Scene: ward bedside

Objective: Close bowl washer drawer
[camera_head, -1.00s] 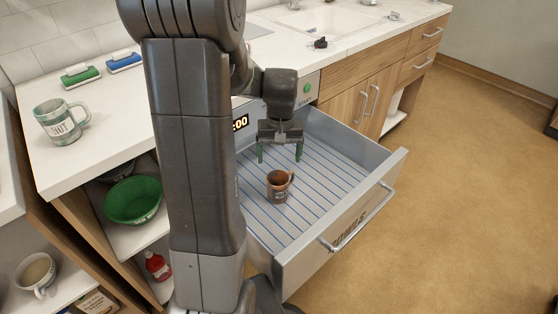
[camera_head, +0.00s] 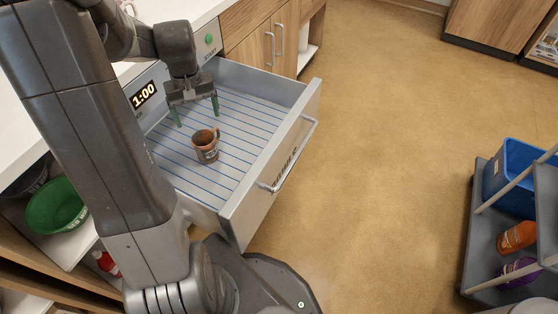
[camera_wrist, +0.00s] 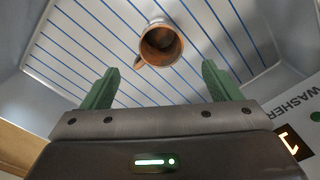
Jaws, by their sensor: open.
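The bowl washer drawer (camera_head: 262,185) is pulled out, with a grey front, a silver bar handle (camera_head: 290,160) and a blue-striped floor. A brown mug (camera_head: 205,146) stands upright in it; it also shows in the wrist view (camera_wrist: 160,44), with a dark inside. My gripper (camera_head: 197,115) is open and empty above the drawer floor, toward the washer side of the mug. Its green fingers (camera_wrist: 158,82) point down into the drawer, apart from the mug. The washer panel shows a "1:00" display (camera_head: 144,95) and a green button (camera_head: 209,39).
A green bowl (camera_head: 57,206) sits on an open shelf at the left. Wooden cabinets (camera_head: 262,38) adjoin the washer. A grey cart with a blue bin (camera_head: 514,178) and bottles stands at the right. The tan floor between drawer and cart is clear.

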